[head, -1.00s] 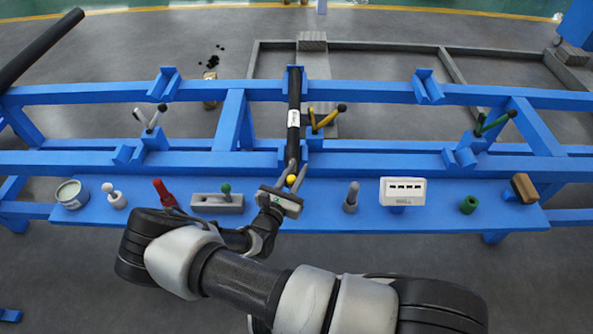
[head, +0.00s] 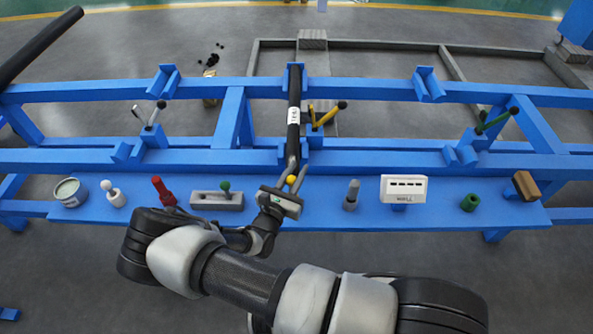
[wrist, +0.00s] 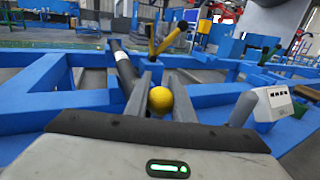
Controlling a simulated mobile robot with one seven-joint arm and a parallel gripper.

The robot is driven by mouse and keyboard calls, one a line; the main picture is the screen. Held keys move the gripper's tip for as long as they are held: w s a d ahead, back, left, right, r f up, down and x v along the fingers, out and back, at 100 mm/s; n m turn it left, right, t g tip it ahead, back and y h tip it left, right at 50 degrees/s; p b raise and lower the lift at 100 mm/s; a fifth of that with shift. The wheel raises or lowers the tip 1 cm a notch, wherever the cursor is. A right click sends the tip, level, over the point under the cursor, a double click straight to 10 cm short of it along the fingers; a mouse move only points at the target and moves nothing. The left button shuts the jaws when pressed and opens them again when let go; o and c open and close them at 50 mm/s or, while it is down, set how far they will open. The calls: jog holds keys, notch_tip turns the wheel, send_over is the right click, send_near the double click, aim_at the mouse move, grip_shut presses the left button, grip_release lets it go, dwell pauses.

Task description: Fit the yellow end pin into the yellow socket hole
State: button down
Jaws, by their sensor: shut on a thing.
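The yellow end pin shows as a yellow ball (head: 291,180) between the fingers of my gripper (head: 296,172). In the wrist view the yellow ball (wrist: 160,100) sits between the two grey fingers (wrist: 157,92), which are shut on it. My gripper is over the blue shelf, at the near end of a black tube (head: 293,108) with a white label. The same tube (wrist: 126,72) runs away from the fingers in the wrist view. I cannot tell whether pin and tube touch. No yellow socket hole can be made out; the tube's near end is hidden by the fingers.
A yellow-handled clamp (head: 328,115) stands right of the tube. On the blue shelf (head: 330,215) are a grey block with green knob (head: 218,200), a red pin (head: 162,190), a grey peg (head: 351,196), a white box (head: 403,189) and a green ring (head: 470,202).

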jog(key=shift+f+b, duration=0.55)
jog(key=shift+f, duration=0.25)
jog(key=c, duration=1.6)
grip_release()
jog(key=shift+c, duration=0.2)
jog(key=shift+o, duration=1)
jog(key=shift+s+a, duration=0.1)
jog(key=p+v, duration=0.1)
jog(key=v, duration=1.6)
jog(key=shift+r, duration=0.15)
